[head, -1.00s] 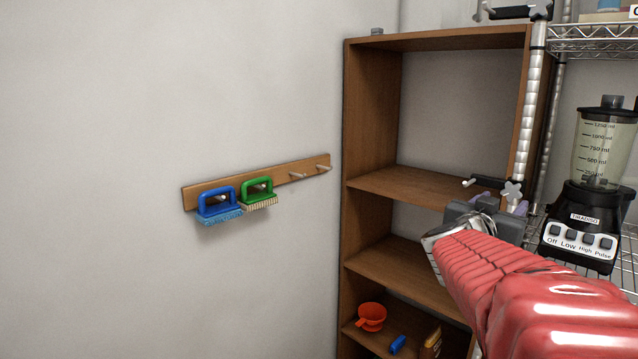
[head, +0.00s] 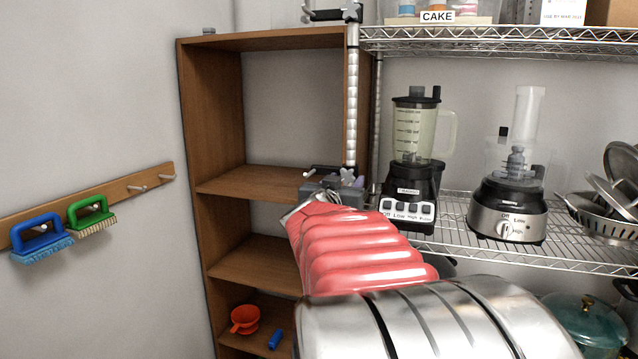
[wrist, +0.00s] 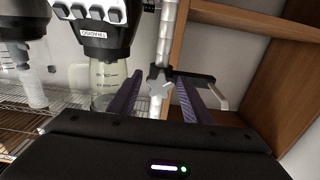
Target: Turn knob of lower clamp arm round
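The lower clamp arm (head: 322,171) is a dark bar on the rack's front post, with a grey star-shaped knob (head: 347,176) at its right. My gripper (head: 335,184) is close in front of and just below it, partly hidden by my red arm. In the wrist view, which looks upside down, my gripper (wrist: 160,78) has its two purple fingers apart. The knob (wrist: 158,83) shows between the fingertips, with a gap on either side; I cannot tell how deep it sits. The clamp arm (wrist: 205,79) reaches right behind the right finger.
An upper clamp (head: 328,14) is higher on the post (head: 351,100). A blender (head: 410,180) and a food processor (head: 510,190) stand on the wire shelf (head: 465,235) to the right. A wooden bookcase (head: 195,120) stands left, and a brush rail (head: 150,181) hangs on the wall.

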